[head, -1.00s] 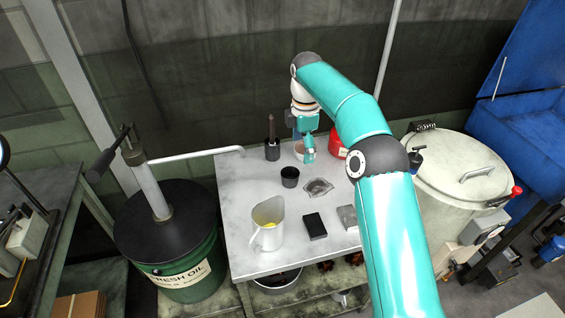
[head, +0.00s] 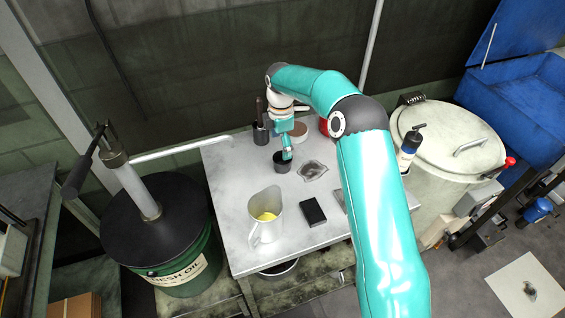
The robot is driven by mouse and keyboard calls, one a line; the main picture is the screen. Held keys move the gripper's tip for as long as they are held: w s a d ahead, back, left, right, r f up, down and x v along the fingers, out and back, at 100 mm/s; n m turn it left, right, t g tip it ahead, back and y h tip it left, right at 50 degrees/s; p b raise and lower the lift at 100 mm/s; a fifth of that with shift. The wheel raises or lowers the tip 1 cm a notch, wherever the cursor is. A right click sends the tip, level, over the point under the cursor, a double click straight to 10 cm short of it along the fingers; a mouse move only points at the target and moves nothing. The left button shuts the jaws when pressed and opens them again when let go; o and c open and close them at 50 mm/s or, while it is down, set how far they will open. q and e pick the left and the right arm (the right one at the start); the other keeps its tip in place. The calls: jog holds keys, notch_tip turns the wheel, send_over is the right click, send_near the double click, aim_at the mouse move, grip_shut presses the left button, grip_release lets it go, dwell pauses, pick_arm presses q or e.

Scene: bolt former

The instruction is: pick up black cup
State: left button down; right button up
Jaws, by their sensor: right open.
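The black cup (head: 281,165) stands upright on the grey-white table (head: 233,180), near its middle. My right gripper (head: 287,153) is just above the cup's rim, at its right side, with the fingers pointing down. The jaws are open and hold nothing. Part of the rim is hidden behind the fingers, and I cannot tell whether they touch the cup or reach inside it. My left gripper is not in view.
A jug (head: 266,222) with yellow liquid and a black block (head: 312,212) stand nearer the front. A grey rag (head: 313,171) lies right of the cup. A dark brush holder (head: 260,131) is behind it. A green oil drum (head: 185,265) stands left.

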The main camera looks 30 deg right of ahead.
jog(key=p, duration=0.2)
send_over(282, 163)
jog(key=s, duration=0.2)
jog(key=f, duration=0.3)
jog(key=a+f, duration=0.1)
jog(key=f, duration=0.1)
jog(key=shift+w, duration=0.25)
jog(key=shift+f, duration=0.6)
jog(key=c, duration=1.4)
jog(key=shift+o, duration=0.2)
jog(key=shift+r, duration=0.15)
